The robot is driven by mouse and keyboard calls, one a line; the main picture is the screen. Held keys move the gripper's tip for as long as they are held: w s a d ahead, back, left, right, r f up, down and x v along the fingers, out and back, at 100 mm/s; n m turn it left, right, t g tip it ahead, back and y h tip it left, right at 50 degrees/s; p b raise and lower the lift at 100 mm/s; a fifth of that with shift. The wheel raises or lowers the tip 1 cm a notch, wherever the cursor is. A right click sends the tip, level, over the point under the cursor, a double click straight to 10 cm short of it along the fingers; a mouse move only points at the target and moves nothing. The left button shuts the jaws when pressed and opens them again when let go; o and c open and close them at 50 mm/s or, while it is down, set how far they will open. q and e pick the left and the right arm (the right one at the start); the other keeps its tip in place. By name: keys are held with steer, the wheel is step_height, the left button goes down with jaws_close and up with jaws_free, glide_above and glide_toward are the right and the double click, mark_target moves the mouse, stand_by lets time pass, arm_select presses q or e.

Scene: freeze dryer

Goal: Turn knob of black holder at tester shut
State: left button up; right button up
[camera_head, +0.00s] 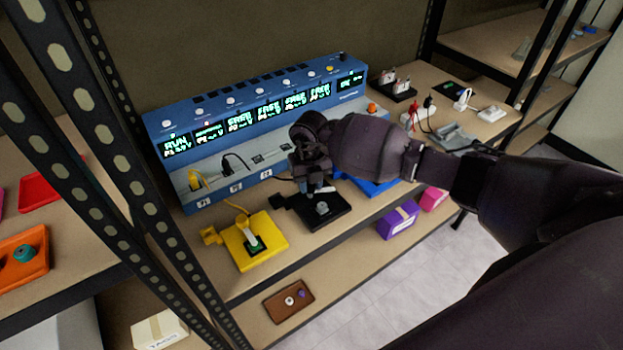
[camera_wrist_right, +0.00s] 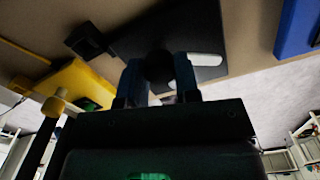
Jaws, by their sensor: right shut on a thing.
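The black holder (camera_head: 338,217) lies on the bench in front of the blue tester (camera_head: 160,128), with a small silvery piece on top. In the right wrist view the black holder (camera_wrist_right: 205,25) shows beneath the fingers. My right gripper (camera_head: 313,187) is over the holder, pointing down. In the right wrist view its two fingers (camera_wrist_right: 160,78) are closed on a dark round knob (camera_wrist_right: 159,66), on either side of it. In the head view the gripper hides the knob. The knob's turn angle cannot be told. My left gripper is not in view.
A yellow holder (camera_head: 272,228) stands to the left and a blue holder (camera_head: 375,188) to the right, partly behind my right arm. Purple (camera_head: 398,220) and pink boxes and a brown tray (camera_head: 275,308) are on the lower shelf. Metal rack posts stand at the left.

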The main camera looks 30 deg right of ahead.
steer(key=shift+r+m+p, duration=0.25)
steer(key=shift+m+p, duration=0.05)
steer(key=shift+m, duration=0.2)
steer(key=m+p, duration=0.3)
steer(key=m, duration=0.1)
steer(key=shift+m, duration=0.3)
steer(key=m+p, duration=0.1)
steer(key=m, duration=0.1)
steer(key=shift+f+m+p, duration=0.1)
steer(key=shift+m+p, duration=0.2)
steer(key=shift+p, duration=0.1)
steer(key=shift+m+p, duration=0.65)
steer(key=shift+m, duration=0.45)
steer(key=shift+f+m+p, duration=0.1)
steer(key=shift+m+p, duration=0.2)
steer(key=shift+m, duration=0.6)
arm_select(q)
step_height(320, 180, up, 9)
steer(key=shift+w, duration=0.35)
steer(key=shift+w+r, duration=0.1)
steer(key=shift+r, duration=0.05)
